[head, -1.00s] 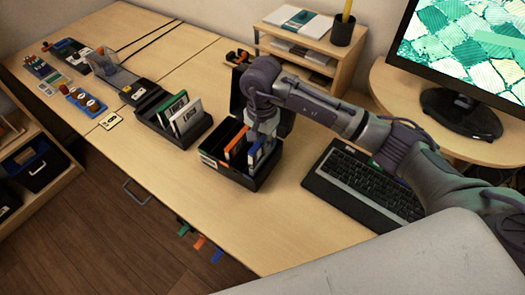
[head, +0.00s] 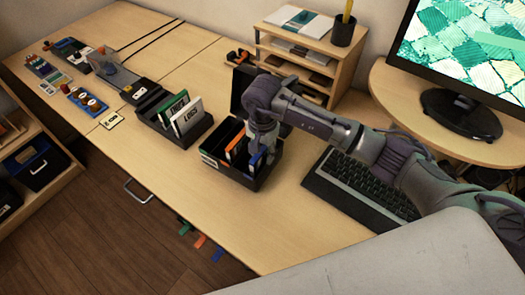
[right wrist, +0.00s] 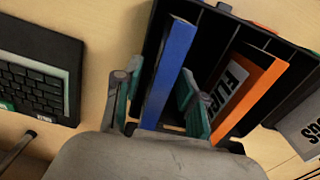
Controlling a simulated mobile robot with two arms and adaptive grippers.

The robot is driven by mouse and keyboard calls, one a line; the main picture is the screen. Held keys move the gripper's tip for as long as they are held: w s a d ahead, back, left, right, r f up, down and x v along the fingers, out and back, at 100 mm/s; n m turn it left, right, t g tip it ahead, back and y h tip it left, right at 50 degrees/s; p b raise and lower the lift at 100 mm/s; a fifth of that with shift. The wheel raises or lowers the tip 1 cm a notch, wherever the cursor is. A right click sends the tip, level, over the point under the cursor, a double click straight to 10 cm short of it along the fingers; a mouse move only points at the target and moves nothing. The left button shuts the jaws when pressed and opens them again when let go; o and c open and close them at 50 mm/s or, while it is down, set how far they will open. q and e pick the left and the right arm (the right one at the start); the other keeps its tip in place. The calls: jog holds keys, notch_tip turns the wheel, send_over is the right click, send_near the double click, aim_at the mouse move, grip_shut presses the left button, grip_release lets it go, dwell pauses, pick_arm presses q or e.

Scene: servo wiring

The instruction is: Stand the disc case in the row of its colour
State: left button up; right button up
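A blue disc case (right wrist: 168,72) stands on edge in a slot of the black divided box (right wrist: 152,30). In the head view this box (head: 233,175) stands on the desk left of the keyboard. My right gripper (head: 263,150) is lowered over the box's right part. In the right wrist view its two fingers (right wrist: 160,95) lie on either side of the blue case, with a gap showing on the left side. An orange case (right wrist: 262,85) with a white label stands in a neighbouring slot. My left gripper is not in view.
A second black tray (head: 160,125) holds upright cases with white and green faces. A keyboard (head: 362,185) lies right of the box, and a wooden shelf unit (head: 298,55) stands behind. Small parts lie at the far left. The desk front of the box is clear.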

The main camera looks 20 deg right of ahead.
jog(key=shift+r, duration=0.45)
notch_tip(320, 180, up, 11)
jog(key=shift+f+b, duration=0.2)
jog(key=shift+b, duration=0.85)
jog(key=shift+r, duration=0.4)
